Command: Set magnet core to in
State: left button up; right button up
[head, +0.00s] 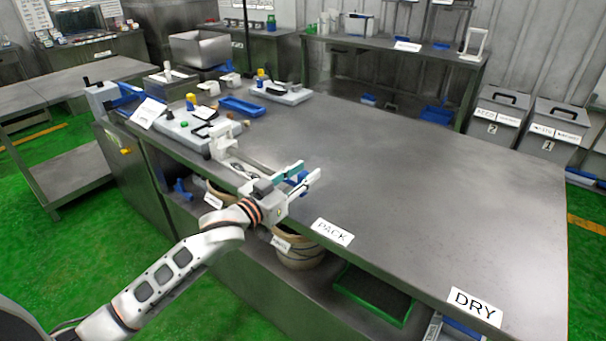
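My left gripper (308,172) is at the front edge of the long metal bench (430,180), with its fingers pointing right. The fingers look spread apart, with a small blue part between or just behind them; I see nothing clearly held. A white fixture with rails (238,160) lies at the bench's front edge, just left of my gripper and partly hidden by it. I cannot tell which part is the magnet core or whether it is in. My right gripper is out of view.
A grey unit with small coloured knobs (190,125), a blue tray (242,106) and another grey unit (281,93) stand at the bench's left end. The bench's middle and right are clear. A basket (299,252) and green tray (372,296) sit below.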

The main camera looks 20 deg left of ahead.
pick_arm(q)
grip_shut()
jog(key=a, duration=0.1)
jog(key=w+a+p, duration=0.1)
jog(key=a, duration=0.1)
jog(key=w+a+p, duration=0.1)
jog(key=a, duration=0.1)
jog(key=shift+w+a+r, duration=0.1)
jog(key=shift+w+a, duration=0.1)
jog(key=shift+a, duration=0.25)
grip_release()
jog(key=shift+a, duration=0.15)
